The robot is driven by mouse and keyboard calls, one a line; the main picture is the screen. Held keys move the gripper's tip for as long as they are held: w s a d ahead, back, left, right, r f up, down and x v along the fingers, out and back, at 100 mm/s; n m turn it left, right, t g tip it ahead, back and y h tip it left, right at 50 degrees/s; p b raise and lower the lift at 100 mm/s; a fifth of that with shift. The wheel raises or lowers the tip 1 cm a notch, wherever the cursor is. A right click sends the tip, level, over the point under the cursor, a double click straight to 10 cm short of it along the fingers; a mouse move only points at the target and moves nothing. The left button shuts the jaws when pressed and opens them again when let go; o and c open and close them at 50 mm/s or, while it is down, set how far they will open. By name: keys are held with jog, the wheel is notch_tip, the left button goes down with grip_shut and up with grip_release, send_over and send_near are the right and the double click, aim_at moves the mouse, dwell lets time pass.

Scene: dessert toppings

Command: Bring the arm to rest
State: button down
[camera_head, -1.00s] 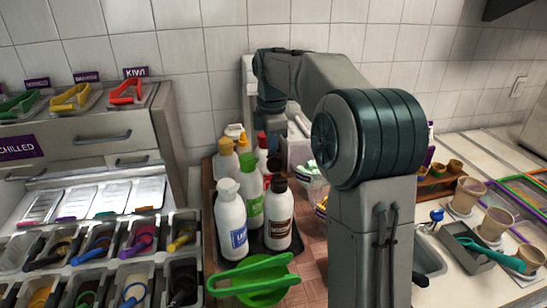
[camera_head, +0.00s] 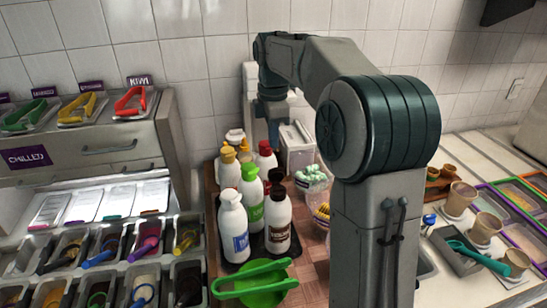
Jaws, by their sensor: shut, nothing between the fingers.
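My arm rises at the right of centre, bends at a large dark green joint and reaches back over the counter toward the tiled wall. Its far end points down behind the bottles. My gripper (camera_head: 273,132) is small and dark there, shut and empty, with its tips partly hidden by the bottles. It is apart from the bottles in front as far as I can tell.
A clear box (camera_head: 297,150) and bowls of toppings (camera_head: 312,178) stand near the gripper. Topping bins (camera_head: 70,245) fill the left. Cups (camera_head: 459,199) stand at right.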

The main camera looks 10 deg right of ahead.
jog(key=shift+r, duration=0.45)
